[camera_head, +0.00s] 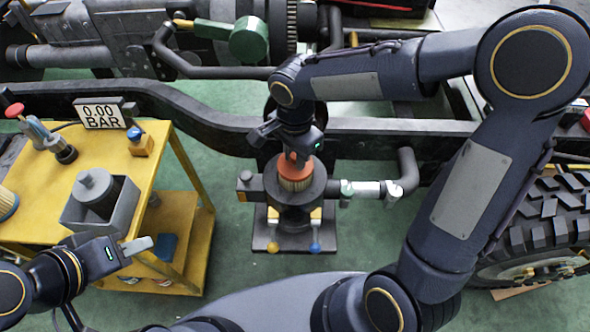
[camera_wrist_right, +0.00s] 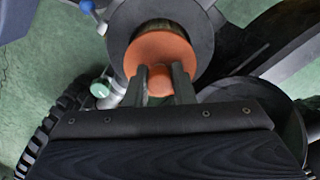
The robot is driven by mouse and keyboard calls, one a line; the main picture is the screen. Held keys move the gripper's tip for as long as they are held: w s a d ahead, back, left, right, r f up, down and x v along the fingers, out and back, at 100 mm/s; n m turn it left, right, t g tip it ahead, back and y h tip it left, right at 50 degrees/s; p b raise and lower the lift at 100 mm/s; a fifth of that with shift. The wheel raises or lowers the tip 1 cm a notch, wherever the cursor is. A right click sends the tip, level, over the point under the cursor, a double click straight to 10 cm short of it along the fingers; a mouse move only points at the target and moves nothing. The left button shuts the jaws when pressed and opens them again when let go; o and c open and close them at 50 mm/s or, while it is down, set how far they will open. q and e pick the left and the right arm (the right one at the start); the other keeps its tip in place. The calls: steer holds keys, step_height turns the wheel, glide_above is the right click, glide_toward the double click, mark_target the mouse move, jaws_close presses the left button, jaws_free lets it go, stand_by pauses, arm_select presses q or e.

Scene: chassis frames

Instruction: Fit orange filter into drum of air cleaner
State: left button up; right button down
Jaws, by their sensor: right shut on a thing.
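The orange filter (camera_head: 295,172) has an orange cap over a pale pleated body. It stands roughly upright at the open mouth of the dark drum of the air cleaner (camera_head: 294,211), with its lower end hidden by the rim. My right gripper (camera_head: 294,156) is above it, shut on the knob of the cap. In the right wrist view the two fingers of my right gripper (camera_wrist_right: 160,82) clasp the knob, and the orange cap (camera_wrist_right: 155,48) lies within the ring of the drum (camera_wrist_right: 203,30). My left gripper (camera_head: 137,246) is by the yellow cart, away from the drum; its jaw gap is unclear.
The yellow cart (camera_head: 155,180) at left carries a grey box-shaped fixture (camera_head: 72,210), a gauge reading 0.00 BAR (camera_head: 104,115) and small tools. A dark chassis rail (camera_head: 225,135) runs behind the drum. A pipe (camera_head: 370,188) leaves it to the right, towards a tyre (camera_head: 545,225).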

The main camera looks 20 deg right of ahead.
mark_target(295, 170)
steer(key=shift+f+b, duration=0.4)
steer(key=shift+f, duration=2.3)
steer(key=shift+f, duration=0.15)
steer(key=c, duration=1.2)
jaws_free()
steer(key=shift+c, duration=0.2)
steer(key=shift+r, duration=0.2)
